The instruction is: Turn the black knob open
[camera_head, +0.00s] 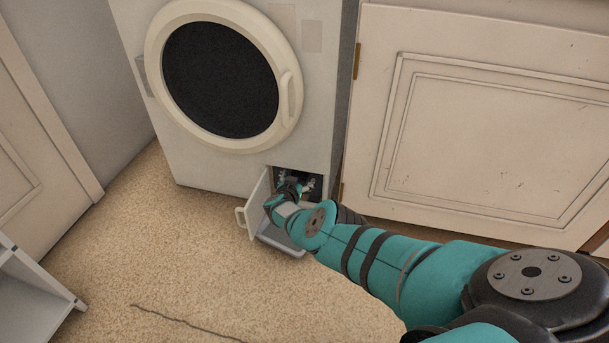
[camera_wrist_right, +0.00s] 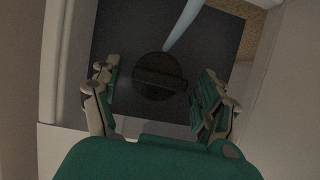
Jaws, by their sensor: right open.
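The black knob (camera_wrist_right: 160,76) is a round dark disc with a raised bar across it, on a dark panel (camera_wrist_right: 215,50) inside a small compartment. In the right wrist view my right gripper (camera_wrist_right: 160,92) is open, with one finger on each side of the knob. I cannot tell whether the fingers touch it. In the head view my right gripper (camera_head: 293,187) is at the low compartment opening of the washing machine (camera_head: 235,165), and the knob is hidden there. My left gripper is not in view.
The small hatch door (camera_head: 257,205) stands open left of the compartment, with a pale tray (camera_head: 283,243) below. A light hose (camera_wrist_right: 183,25) runs beside the knob. A cabinet (camera_head: 480,130) stands to the right. A grey shelf (camera_head: 30,295) is at lower left.

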